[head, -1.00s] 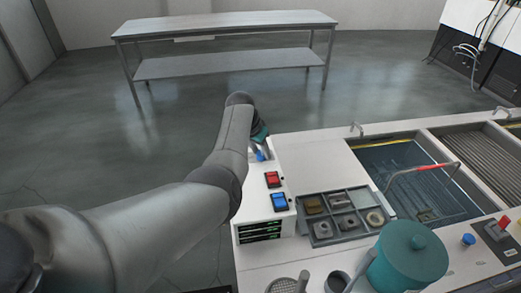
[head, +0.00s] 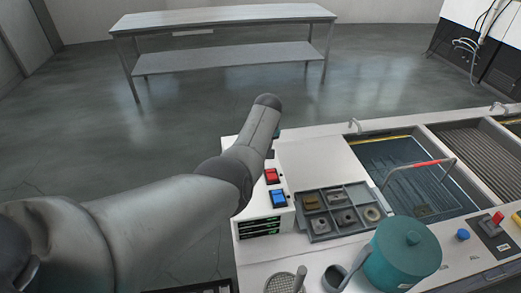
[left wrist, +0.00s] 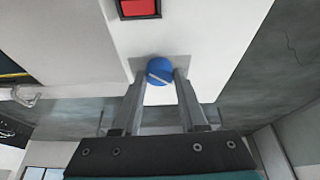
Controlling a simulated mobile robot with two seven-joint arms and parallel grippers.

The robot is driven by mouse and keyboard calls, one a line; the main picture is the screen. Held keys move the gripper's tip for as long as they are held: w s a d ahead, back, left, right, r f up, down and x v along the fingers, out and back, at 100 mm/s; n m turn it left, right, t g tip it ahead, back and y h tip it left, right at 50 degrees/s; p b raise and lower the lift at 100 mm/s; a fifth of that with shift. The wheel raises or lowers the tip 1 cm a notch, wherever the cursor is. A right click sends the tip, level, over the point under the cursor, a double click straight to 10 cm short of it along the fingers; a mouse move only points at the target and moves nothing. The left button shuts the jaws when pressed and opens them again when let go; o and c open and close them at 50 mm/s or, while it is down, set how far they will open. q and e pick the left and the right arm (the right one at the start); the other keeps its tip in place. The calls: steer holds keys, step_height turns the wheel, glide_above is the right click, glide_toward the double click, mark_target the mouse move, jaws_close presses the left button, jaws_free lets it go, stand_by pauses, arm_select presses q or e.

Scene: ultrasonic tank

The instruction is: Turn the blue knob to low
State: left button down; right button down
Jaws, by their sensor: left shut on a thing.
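The blue knob (left wrist: 159,68) is round with a pale line slanting across its face. It sits on a grey plate on the white panel in the left wrist view. My left gripper (left wrist: 160,84) has its two fingers on either side of the knob and is shut on it. Any low mark is hidden or too small to read. My right gripper is in neither view.
A red switch (head: 271,176) and a blue switch (head: 279,199) sit beside my arm on the white cabinet. A tray of parts (head: 322,228), a teal pot (head: 405,255) and a water tank (head: 400,165) lie to the right. Another blue knob (head: 463,235) is at far right.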

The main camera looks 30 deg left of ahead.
arm_select(q)
steer(key=shift+d+n+g+y+b, duration=0.1)
steer(key=shift+n+g+y+b, duration=0.2)
steer(key=shift+n+b, duration=0.75)
steer(key=shift+n, duration=0.25)
steer(key=shift+c, duration=2.2)
jaws_free()
steer(key=shift+r, duration=0.1)
steer(key=shift+r+p, duration=0.25)
steer(key=shift+p, duration=0.1)
steer(key=p+v, duration=0.2)
steer(key=v, duration=1.2)
steer(key=shift+d+r+p, duration=0.2)
steer(key=shift+r+p, duration=0.05)
steer(key=shift+p, duration=0.05)
